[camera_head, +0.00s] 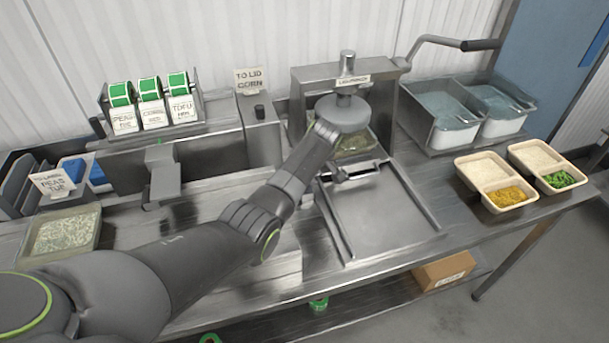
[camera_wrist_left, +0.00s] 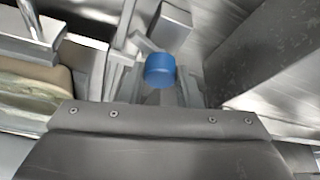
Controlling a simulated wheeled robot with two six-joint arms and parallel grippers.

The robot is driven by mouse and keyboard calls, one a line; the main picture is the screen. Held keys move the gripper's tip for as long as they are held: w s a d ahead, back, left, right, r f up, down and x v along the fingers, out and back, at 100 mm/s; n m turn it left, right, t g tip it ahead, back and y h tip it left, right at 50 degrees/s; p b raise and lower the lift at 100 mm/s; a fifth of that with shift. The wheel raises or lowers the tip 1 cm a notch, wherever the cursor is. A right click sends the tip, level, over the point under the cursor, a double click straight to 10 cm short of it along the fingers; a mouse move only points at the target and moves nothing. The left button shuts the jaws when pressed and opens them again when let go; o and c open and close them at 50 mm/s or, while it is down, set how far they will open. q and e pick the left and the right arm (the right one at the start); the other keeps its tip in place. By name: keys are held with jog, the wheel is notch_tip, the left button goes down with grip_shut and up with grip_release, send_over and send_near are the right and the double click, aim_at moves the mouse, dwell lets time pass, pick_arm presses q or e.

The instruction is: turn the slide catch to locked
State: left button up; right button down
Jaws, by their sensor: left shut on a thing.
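My left arm reaches across the bench to the lid press (camera_head: 393,105), and its gripper (camera_head: 338,175) is at the press's lower front, by the top of the slide tray (camera_head: 385,215). In the left wrist view a blue knob (camera_wrist_left: 160,70), which looks like the slide catch's knob, sits between the fingers of my left gripper (camera_wrist_left: 161,84). The gripper is shut on it. The knob is hidden in the head view, and I cannot tell which way the catch is turned. My right gripper is not in view.
A filled tray (camera_head: 352,146) sits under the press head. Two portioned trays (camera_head: 490,205) (camera_head: 568,187) stand at the right, near clear-lidded tubs (camera_head: 455,135). A lidded tray (camera_head: 92,232) stands at the left, below the label rolls (camera_head: 150,90).

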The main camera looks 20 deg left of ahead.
pick_arm(q)
jog(key=n+g+b, duration=0.1)
jog(key=n+b, duration=0.1)
jog(key=n, duration=0.1)
jog(key=shift+w+f+y+b, duration=0.15)
jog(key=shift+y+b, duration=0.15)
jog(key=shift+n+g+b, duration=0.4)
jog(key=shift+n+b, duration=0.5)
jog(key=shift+n, duration=0.3)
jog(key=shift+r, duration=0.2)
jog(key=o, duration=1)
jog(key=shift+c, duration=0.2)
